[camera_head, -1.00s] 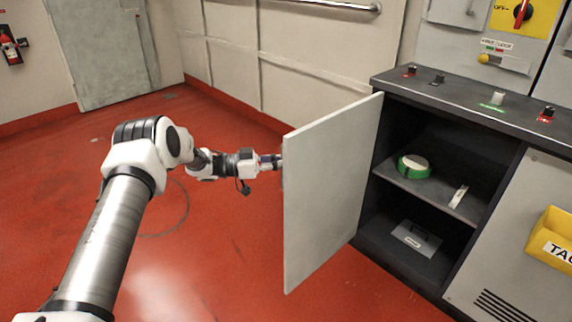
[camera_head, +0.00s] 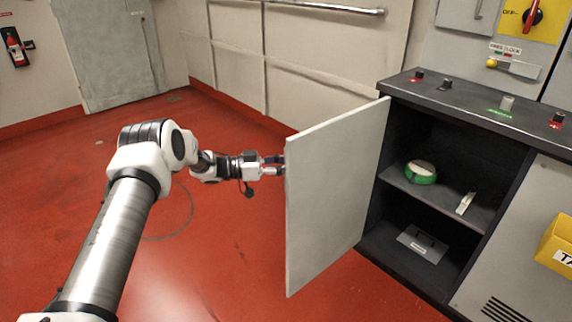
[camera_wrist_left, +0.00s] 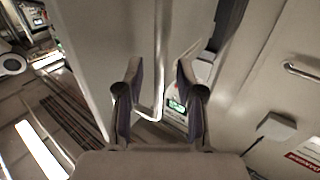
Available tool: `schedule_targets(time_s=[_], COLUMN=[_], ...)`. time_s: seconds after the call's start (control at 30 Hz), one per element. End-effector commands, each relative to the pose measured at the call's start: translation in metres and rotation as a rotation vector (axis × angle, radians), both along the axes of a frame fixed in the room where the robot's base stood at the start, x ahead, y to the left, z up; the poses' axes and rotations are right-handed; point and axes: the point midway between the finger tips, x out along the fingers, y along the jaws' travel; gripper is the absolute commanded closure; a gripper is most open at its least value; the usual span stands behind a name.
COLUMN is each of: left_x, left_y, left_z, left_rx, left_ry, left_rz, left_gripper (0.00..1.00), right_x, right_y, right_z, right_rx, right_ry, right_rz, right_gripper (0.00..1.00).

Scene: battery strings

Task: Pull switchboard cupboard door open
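The grey switchboard cupboard door (camera_head: 330,195) stands wide open, swung out to the left of the cupboard (camera_head: 420,185). Its inner face is toward the head camera, and its handle is hidden behind it there. My left gripper (camera_head: 279,165) is at the door's outer side, near its free edge; the door partly hides the fingertips. In the left wrist view, the left gripper's fingers (camera_wrist_left: 158,95) are spread apart. A thin light metal handle (camera_wrist_left: 157,110) shows between them, with no clear grip on it. My right gripper is in neither view.
The cupboard shelf holds a green roll (camera_head: 421,172) and a small white item (camera_head: 465,203). A yellow bin (camera_head: 556,243) hangs at the right. Red floor (camera_head: 225,250) is clear left of the door.

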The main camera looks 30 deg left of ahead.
Motion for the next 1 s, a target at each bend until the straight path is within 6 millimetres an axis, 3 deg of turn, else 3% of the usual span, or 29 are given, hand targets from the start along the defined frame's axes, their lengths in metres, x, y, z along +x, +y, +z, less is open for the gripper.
schedule_targets(time_s=[0.53,1.0], left_x=[-0.063,-0.068], left_y=[0.09,0.096], left_z=[0.0,0.0], left_rx=[-0.001,0.0], left_ry=[-0.001,0.0], left_rz=[0.003,0.0], left_gripper=[0.63,0.63], right_x=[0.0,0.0], right_y=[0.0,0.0], right_z=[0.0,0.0], right_rx=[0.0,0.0], right_ry=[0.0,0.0], right_rz=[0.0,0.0], right_gripper=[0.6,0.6])
